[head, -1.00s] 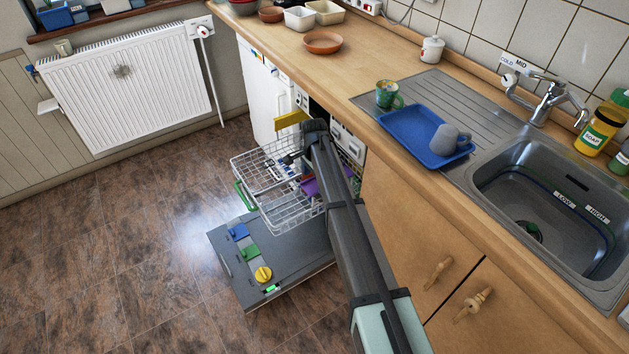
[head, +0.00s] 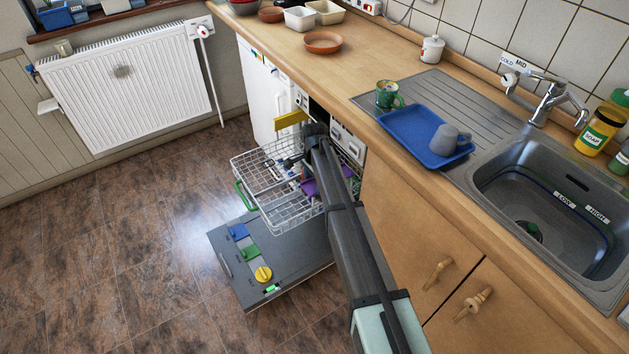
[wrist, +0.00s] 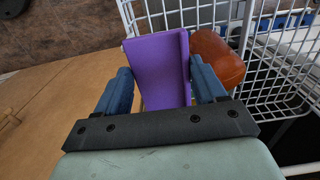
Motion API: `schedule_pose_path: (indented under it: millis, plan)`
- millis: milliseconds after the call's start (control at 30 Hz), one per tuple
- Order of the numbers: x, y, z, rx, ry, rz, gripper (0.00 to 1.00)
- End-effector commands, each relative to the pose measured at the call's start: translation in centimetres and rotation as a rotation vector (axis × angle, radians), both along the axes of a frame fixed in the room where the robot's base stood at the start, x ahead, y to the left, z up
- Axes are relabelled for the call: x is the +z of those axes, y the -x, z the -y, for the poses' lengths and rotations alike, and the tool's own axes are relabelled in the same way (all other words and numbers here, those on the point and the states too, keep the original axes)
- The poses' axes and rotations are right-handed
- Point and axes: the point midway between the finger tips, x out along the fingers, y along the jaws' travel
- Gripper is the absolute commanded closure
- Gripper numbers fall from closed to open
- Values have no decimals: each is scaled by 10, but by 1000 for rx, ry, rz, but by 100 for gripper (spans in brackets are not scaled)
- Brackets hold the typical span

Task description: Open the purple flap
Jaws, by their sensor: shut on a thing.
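The purple flap (wrist: 160,70) fills the space between my two blue fingers in the wrist view, standing up as a tilted panel with a folded right edge. My gripper (wrist: 162,88) is shut on it, one finger at each side. In the head view, the purple flap (head: 310,188) shows in part at the right of the dishwasher's wire rack. My dark arm crosses in front of it there and hides much of the gripper and flap.
The white wire rack (head: 287,215) is pulled out above the lowered dishwasher door (head: 300,262). An orange-brown rounded item (wrist: 218,60) sits right beside the flap. A yellow flap (head: 291,119) stands behind the rack. Wooden cabinets (head: 405,225) border the right; the floor at left is clear.

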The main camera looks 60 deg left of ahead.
Motion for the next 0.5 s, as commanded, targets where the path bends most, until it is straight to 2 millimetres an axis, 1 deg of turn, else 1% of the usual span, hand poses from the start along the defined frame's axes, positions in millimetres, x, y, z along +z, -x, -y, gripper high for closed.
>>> schedule_pose_path:
  millis: [33,100,133,333,500]
  plan:
    - [0,0,0,0,1,0,53]
    - [0,0,0,0,1,0,60]
    - [0,0,0,0,1,0,60]
    - [1,0,2,0,-18,0,60]
    - [3,1,6,0,-82,0,61]
